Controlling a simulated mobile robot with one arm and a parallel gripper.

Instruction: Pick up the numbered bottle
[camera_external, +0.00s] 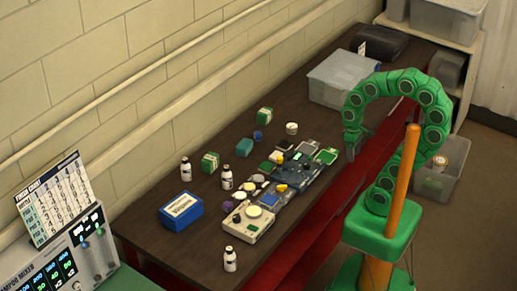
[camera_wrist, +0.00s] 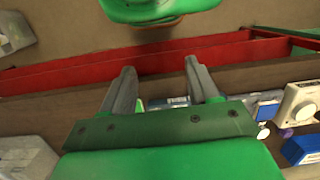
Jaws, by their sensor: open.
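No bottle is clear in the wrist view.
A blue box (camera_external: 181,211), a cream device (camera_external: 249,222) and a cluster of small gadgets (camera_external: 300,167) crowd the bench. A grey bin (camera_external: 343,78) stands farther back. Bare dark bench top (camera_external: 180,249) lies near the front. The bench's red front (camera_wrist: 70,77) crosses the wrist view.

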